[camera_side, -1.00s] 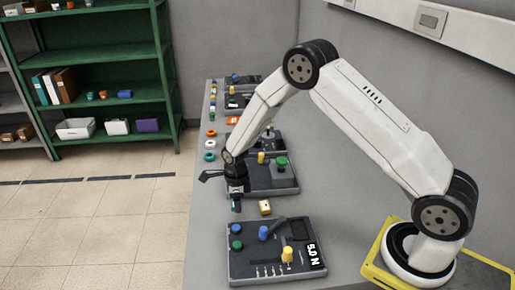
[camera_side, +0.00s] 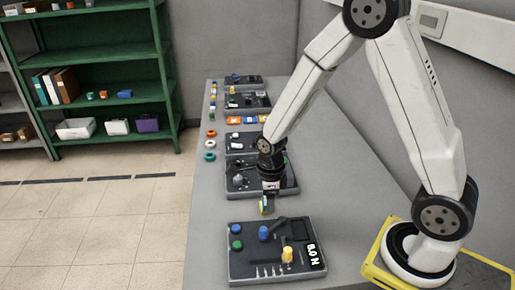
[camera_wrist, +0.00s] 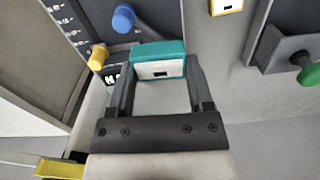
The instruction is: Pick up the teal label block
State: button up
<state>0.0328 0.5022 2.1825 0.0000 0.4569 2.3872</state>
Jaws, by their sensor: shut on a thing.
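The teal label block (camera_wrist: 158,58), with a white label on its near face, sits between the two fingers of my gripper (camera_wrist: 157,78) in the wrist view. My gripper is shut on it. In the side view my gripper (camera_side: 267,198) is just behind the nearest panel, over the bench. A small teal and yellow patch shows at its tip there, and I cannot fully separate the held block from the yellow label block behind it.
The nearest dark panel (camera_side: 245,262) carries blue, green and yellow knobs and a force display. A yellow label block (camera_wrist: 227,5) lies on the bench in the wrist view. More panels (camera_side: 247,101) and coloured rings (camera_side: 210,145) line the grey bench (camera_side: 205,215).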

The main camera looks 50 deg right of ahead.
jog(key=shift+s+r, duration=0.35)
jog(key=shift+s, duration=0.5)
